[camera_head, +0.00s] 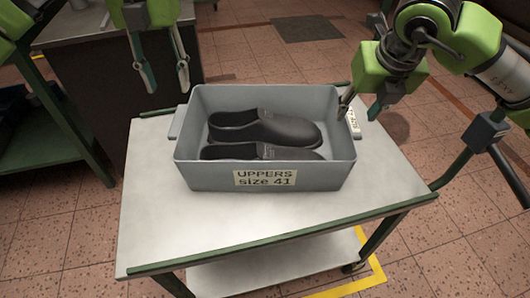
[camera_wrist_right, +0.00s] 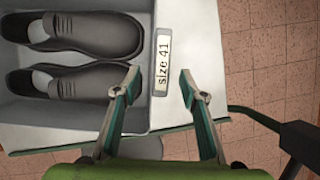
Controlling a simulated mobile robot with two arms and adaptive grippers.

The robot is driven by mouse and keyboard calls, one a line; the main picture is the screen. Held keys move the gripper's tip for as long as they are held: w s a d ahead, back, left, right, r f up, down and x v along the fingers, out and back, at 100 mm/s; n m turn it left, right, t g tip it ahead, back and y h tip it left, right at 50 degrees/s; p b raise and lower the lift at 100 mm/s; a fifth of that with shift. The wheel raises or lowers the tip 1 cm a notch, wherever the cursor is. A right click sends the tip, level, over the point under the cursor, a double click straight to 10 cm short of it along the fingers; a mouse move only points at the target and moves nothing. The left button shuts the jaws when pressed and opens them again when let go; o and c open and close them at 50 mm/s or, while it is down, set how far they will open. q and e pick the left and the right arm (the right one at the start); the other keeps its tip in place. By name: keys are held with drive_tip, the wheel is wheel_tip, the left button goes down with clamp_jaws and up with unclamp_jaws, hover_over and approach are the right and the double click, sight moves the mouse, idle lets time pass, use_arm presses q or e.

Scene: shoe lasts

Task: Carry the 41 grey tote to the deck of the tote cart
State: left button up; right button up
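The grey tote (camera_head: 212,174), labelled "UPPERS size 41", sits upright on the pale top (camera_head: 160,225) of a green-edged wheeled cart. Two dark shoe uppers (camera_head: 262,130) lie inside it. My left gripper (camera_head: 167,90) is open and empty, above and behind the tote's left end. My right gripper (camera_head: 360,108) is open at the tote's right end. In the right wrist view, its fingers (camera_wrist_right: 161,72) stand apart on either side of the "size 41" end label (camera_wrist_right: 162,65), and I see no grip on the tote. Whether either finger touches the tote cannot be told.
The cart has a lower shelf (camera_head: 280,262) and bare top in front of the tote. A dark cabinet with a grey top (camera_head: 90,28) stands behind at left, beside a green-framed bench (camera_head: 40,150). Tiled floor (camera_head: 480,215) with yellow tape (camera_head: 372,275) lies to the right.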

drive_tip(key=v, duration=0.6)
drive_tip(key=shift+f, duration=0.1)
idle(0.3)
